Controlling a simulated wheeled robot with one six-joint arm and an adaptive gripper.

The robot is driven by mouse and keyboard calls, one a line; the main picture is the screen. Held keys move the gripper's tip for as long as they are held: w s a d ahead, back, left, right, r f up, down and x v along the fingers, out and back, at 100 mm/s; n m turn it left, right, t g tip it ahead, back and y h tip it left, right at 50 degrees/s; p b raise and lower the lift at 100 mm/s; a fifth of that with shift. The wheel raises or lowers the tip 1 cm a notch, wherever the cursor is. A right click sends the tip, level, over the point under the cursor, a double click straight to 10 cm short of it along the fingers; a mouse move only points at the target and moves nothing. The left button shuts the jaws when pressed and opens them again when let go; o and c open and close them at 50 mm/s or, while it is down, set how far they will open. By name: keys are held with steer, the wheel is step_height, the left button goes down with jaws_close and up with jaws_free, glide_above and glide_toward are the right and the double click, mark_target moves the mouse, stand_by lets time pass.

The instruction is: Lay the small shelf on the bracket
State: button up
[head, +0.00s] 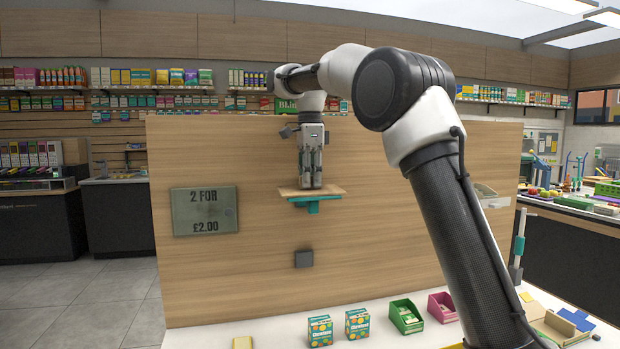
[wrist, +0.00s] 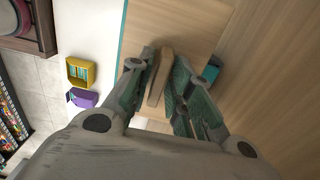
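The small shelf is a light wooden board (head: 328,190) with a teal front edge, in front of the upright wooden panel. A light wooden block (wrist: 160,78) stands up from it, and in the wrist view the board (wrist: 170,25) spreads beyond my fingers. My gripper (head: 311,184) points down, its fingers closed on the block. The teal bracket (head: 313,208) shows just under the shelf in the head view; a teal piece of it (wrist: 211,71) shows beside the board in the wrist view. Most of it is hidden by the board. I cannot tell whether shelf and bracket touch.
A price sign (head: 205,211) hangs on the panel at left, and a dark grey square block (head: 303,259) sits below the bracket. Two patterned boxes (head: 320,331), a green bin (head: 406,316) and a pink bin (head: 442,307) stand on the white counter below.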

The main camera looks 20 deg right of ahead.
stand_by(0.6)
steer(key=shift+r, duration=3.5)
steer(key=shift+o, duration=0.2)
steer(key=o, duration=0.5)
